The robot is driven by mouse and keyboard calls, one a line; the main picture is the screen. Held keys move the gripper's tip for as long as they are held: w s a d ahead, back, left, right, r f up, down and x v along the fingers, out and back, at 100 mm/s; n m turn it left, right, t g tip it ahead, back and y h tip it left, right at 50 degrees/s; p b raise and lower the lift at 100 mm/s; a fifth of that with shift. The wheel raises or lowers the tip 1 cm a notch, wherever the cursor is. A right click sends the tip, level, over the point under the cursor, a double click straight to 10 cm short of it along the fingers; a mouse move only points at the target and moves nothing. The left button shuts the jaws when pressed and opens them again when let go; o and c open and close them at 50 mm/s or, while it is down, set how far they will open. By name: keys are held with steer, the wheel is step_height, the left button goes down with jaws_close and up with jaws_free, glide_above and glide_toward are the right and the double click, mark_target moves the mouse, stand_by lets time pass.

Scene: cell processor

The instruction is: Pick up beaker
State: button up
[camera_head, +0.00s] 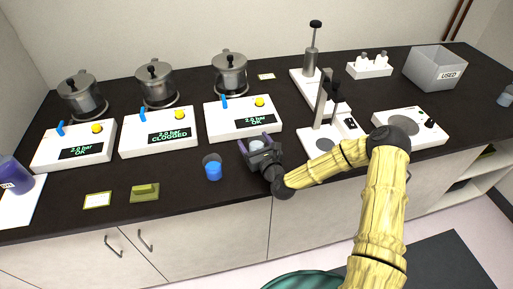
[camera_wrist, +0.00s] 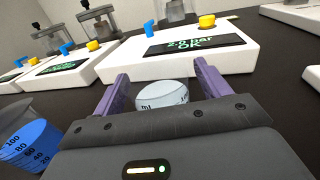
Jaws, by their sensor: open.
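A pale beaker with "ml" markings (camera_wrist: 162,93) stands on the dark counter, seen between the two purple fingers of my gripper (camera_wrist: 155,88) in the wrist view. My gripper is open, with a finger on each side of it; I cannot tell whether either finger touches it. The body of my gripper hides its lower part. In the head view, only a pale patch shows between the fingers of my gripper (camera_head: 258,143). A second beaker with blue contents (camera_head: 213,168) stands to the left of my gripper; it also shows at the left of the wrist view (camera_wrist: 35,142).
A white pressure unit reading "2.0 bar OK" (camera_head: 222,127) is just behind my gripper, with one reading "CLOGGED" (camera_head: 138,144) to its left. A stand with a metal post (camera_head: 312,143) is close on the right. A green block (camera_head: 145,193) lies at the front left.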

steer(key=shift+c, duration=0.3)
steer(key=c, duration=1.1)
steer(key=shift+o, duration=0.2)
step_height(320, 180, up, 10)
steer(key=shift+b, duration=0.45)
